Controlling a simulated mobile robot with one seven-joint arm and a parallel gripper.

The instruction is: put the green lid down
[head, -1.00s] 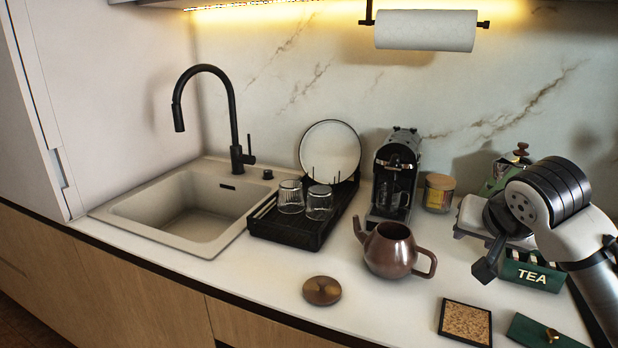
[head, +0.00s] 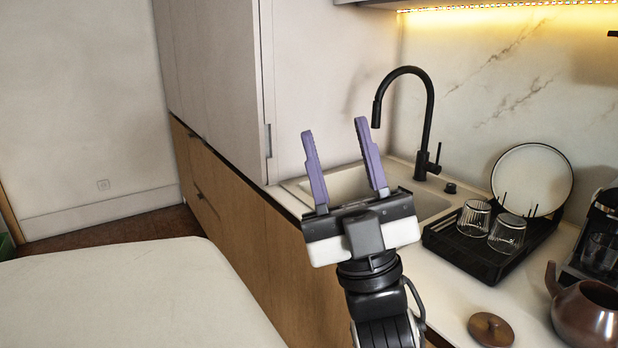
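My gripper (head: 335,127) is raised in the middle of the head view, its two purple fingers spread wide apart. It is open and nothing is between the fingers. It shows in front of the sink (head: 427,207) and the tall white cabinet. The green lid is not in view now. One second ago a flat green lid with a brass knob lay on the counter at the lower right, beside a cork square and in front of the green TEA box; both are also out of view now.
A round brown lid (head: 491,329) lies on the counter near a brown teapot (head: 590,315). A black dish rack (head: 480,262) holds glasses and a plate (head: 532,180). A black faucet (head: 430,112) stands behind the sink. A white surface (head: 130,300) fills the lower left.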

